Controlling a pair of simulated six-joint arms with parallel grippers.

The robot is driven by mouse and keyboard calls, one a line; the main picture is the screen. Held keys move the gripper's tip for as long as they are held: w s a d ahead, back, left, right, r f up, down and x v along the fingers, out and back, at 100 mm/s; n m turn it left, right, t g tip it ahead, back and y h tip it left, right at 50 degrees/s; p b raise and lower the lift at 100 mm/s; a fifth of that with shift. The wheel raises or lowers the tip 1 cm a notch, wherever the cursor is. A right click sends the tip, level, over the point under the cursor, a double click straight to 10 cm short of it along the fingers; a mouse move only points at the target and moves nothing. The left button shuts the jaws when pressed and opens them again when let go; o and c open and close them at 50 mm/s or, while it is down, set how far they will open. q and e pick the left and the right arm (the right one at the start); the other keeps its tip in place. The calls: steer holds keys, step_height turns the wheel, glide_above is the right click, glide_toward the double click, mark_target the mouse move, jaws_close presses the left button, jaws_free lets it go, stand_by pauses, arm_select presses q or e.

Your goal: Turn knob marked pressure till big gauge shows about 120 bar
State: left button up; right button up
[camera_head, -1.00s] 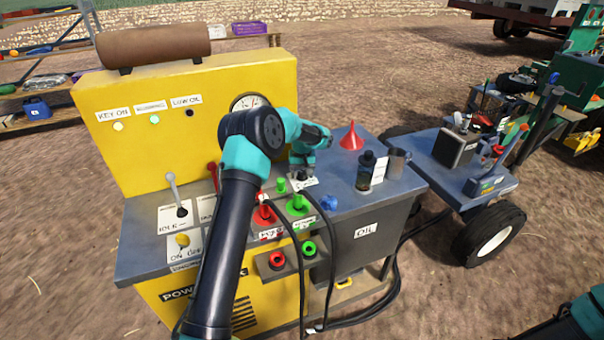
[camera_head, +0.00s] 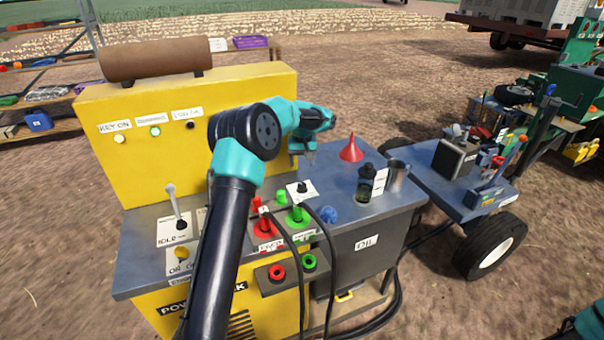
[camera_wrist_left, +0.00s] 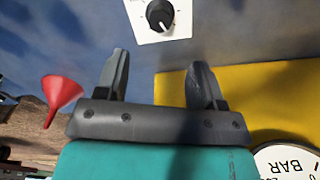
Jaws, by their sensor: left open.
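The black knob (camera_head: 302,188) stands on a white plate on the grey bench top, and its label is too small to read. In the left wrist view the knob (camera_wrist_left: 160,14), with a white pointer line, is at the top edge, beyond the fingertips. My left gripper (camera_head: 308,157) is above and behind the knob, open, empty and apart from it. Its two fingers (camera_wrist_left: 158,75) show spread in the wrist view. The big gauge (camera_wrist_left: 288,160), marked BAR, is cut off at the wrist view's lower right; its needle reading cannot be told. My left arm hides it in the head view.
Red and green couplings (camera_head: 298,213) with hoses stand just in front of the knob. A red funnel (camera_head: 351,150), a dark bottle (camera_head: 365,183) and a metal mug (camera_head: 397,174) stand to the right. The yellow panel (camera_head: 150,170) rises behind the bench.

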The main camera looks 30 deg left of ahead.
arm_select(q)
step_height(320, 180, up, 6)
steer(key=shift+r, duration=0.2)
stand_by(0.4)
